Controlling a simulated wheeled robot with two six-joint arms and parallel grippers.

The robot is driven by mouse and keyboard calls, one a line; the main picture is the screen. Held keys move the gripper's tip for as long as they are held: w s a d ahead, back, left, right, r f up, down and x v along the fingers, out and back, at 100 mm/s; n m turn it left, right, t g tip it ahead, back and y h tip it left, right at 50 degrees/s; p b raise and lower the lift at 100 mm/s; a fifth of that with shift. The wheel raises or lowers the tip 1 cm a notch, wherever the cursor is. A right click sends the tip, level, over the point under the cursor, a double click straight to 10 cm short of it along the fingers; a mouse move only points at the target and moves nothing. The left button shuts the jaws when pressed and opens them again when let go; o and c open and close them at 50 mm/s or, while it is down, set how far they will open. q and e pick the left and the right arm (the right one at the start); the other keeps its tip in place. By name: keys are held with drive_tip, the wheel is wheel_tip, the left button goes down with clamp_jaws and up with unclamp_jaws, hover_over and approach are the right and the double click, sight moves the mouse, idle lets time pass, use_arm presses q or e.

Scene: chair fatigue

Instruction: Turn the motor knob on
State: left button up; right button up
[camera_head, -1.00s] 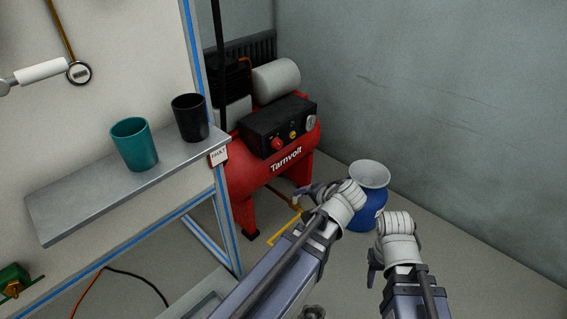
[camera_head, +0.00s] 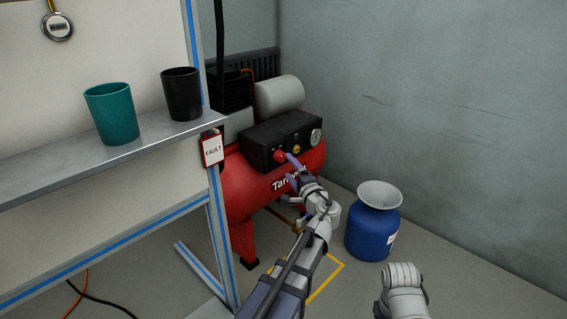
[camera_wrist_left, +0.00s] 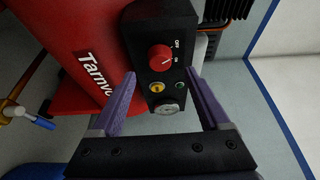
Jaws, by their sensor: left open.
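The red motor knob (camera_head: 280,156) sits on the black control panel (camera_head: 262,151) of a red Tarnvolt compressor (camera_head: 240,180). In the left wrist view the knob (camera_wrist_left: 160,57) shows clearly, with small OFF and ON labels beside it. I cannot tell surely which label it points to. My left gripper (camera_head: 292,169) is open and empty, its fingers just in front of the panel near the knob. In the left wrist view its fingertips (camera_wrist_left: 160,74) lie either side of the panel, apart from the knob. My right arm shows at the bottom; its fingers are not clear.
A yellow button (camera_wrist_left: 156,87), a green light (camera_wrist_left: 180,86) and a gauge (camera_wrist_left: 166,107) sit by the knob. A shelf (camera_head: 150,140) with a teal cup (camera_head: 111,113), a black cup (camera_head: 182,94) and a FAULT tag (camera_head: 212,150) stands left. A blue container (camera_head: 369,238) stands right.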

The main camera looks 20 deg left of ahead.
sight(282, 158)
use_arm(q)
drive_tip(key=x, duration=0.5)
drive_tip(key=shift+w+a, duration=0.25)
drive_tip(key=shift+a, duration=0.05)
clamp_jaws()
idle(0.5)
